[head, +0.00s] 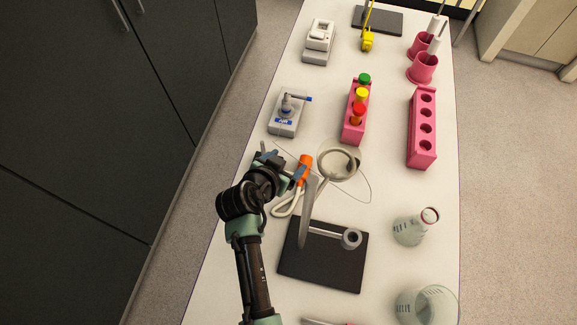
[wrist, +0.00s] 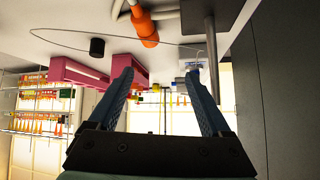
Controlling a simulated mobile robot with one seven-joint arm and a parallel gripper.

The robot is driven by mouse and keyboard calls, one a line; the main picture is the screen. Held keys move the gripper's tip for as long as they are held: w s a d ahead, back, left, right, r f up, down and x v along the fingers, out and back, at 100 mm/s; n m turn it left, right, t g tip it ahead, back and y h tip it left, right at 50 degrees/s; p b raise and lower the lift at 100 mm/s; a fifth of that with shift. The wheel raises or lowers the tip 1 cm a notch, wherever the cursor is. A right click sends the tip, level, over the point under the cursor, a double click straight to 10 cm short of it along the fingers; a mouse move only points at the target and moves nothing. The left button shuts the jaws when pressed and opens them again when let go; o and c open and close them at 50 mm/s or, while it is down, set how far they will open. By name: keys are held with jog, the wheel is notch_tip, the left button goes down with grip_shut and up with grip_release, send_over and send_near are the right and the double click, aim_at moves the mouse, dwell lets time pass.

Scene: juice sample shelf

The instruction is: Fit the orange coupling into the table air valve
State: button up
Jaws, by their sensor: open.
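The orange coupling (head: 304,166) sits on the end of a pale hose (head: 284,208) near the middle of the table. It also shows at the top of the wrist view (wrist: 145,26), beyond the fingertips. My gripper (head: 286,164) is open with nothing between its blue fingers, which also show in the wrist view (wrist: 163,78). In the head view one finger overlaps the coupling's left side; I cannot tell whether they touch. The table air valve (head: 284,121), a grey block with a blue label and blue lever, stands farther up the table, ahead of my gripper.
A black-based stand (head: 322,265) with a rod is close to my arm on the right. A pink rack (head: 353,133) with capped tubes and an empty pink rack (head: 421,145) stand beyond. Glass flasks (head: 409,230) are at the right edge. A thin wire loops across the table.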

jog(key=shift+g+h, duration=0.3)
jog(key=shift+g, duration=0.4)
jog(key=s+f, duration=0.1)
jog(key=f, duration=0.1)
jog(key=s+f, duration=0.2)
jog(key=shift+d, duration=0.4)
jog(key=b+x, duration=0.5)
jog(key=x, duration=0.1)
jog(key=shift+w+d+f+b, duration=0.1)
jog(key=shift+w+f+b, duration=0.15)
jog(key=shift+b, duration=0.15)
jog(key=shift+b+x, duration=0.85)
jog(key=shift+x, duration=0.05)
jog(key=shift+r, duration=0.15)
grip_shut()
